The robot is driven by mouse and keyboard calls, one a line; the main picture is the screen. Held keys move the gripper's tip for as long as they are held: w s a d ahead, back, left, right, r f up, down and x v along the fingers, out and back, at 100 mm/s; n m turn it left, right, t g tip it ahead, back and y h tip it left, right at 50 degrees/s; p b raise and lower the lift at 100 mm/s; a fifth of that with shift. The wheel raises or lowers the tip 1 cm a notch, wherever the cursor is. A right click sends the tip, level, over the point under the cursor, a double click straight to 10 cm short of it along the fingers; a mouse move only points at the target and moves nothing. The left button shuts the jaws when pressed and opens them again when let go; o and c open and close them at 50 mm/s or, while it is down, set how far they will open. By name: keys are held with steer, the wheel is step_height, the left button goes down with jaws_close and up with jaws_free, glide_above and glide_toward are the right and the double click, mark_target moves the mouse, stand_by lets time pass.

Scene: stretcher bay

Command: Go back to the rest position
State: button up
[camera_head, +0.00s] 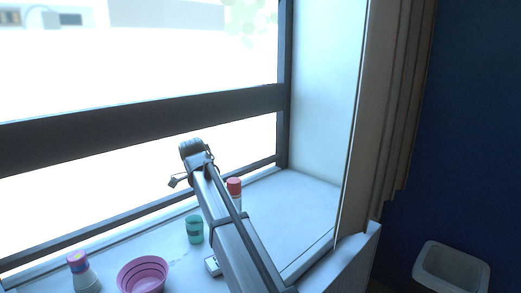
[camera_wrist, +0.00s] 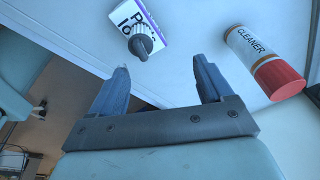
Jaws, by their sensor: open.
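My gripper (camera_wrist: 162,85) is open in the wrist view, with its two dark fingers apart and nothing between them. In the head view my arm reaches up over the windowsill (camera_head: 300,190), and my gripper (camera_head: 178,181) is at its far end, in front of the window. In the wrist view a white and purple box (camera_wrist: 142,22) with a dark ribbed knob on or in front of it lies beyond the fingertips. A cleaner can (camera_wrist: 262,60) with a red cap is to the right of the fingers, apart from them.
On the sill, the can's red cap (camera_head: 234,184) shows beside my arm. A green cup (camera_head: 194,230), a pink bowl (camera_head: 142,276) and a bottle with a purple cap (camera_head: 82,272) stand left of it. The sill's right end is clear. A pale bin (camera_head: 450,268) stands lower right.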

steer(key=s+d+f+m+g+h, duration=0.1)
steer(key=s+d+f, duration=0.25)
steer(key=d, duration=1.15)
steer(key=s+d+f+h, duration=0.15)
steer(key=s+d, duration=0.25)
steer(key=d, duration=1.1)
steer(key=s+d+f+m+g+h, duration=0.1)
steer(key=s+d+f, duration=0.2)
steer(key=d, duration=1.1)
steer(key=s+a+f+n+g+y, duration=0.1)
steer(key=s+a+f+n, duration=0.15)
steer(key=f, duration=0.85)
steer(key=s+a+f+n+g+y, duration=0.1)
steer(key=s+f+n, duration=0.3)
steer(key=f, duration=0.8)
steer(key=s+a+f+n+g+y, duration=0.1)
steer(key=s+f+n, duration=0.2)
steer(key=f, duration=0.8)
steer(key=s+a+f+n+g+y, duration=0.1)
steer(key=s+a+f+n, duration=0.2)
steer(key=s+f, duration=0.8)
steer(key=s+a+f+n+g+y, duration=0.1)
steer(key=s+a+f+n, duration=0.3)
steer(key=s+f, duration=0.7)
steer(key=s+g, duration=0.1)
steer(key=s, duration=0.3)
steer(key=shift+s, duration=0.35)
steer(key=shift+n+y, duration=0.25)
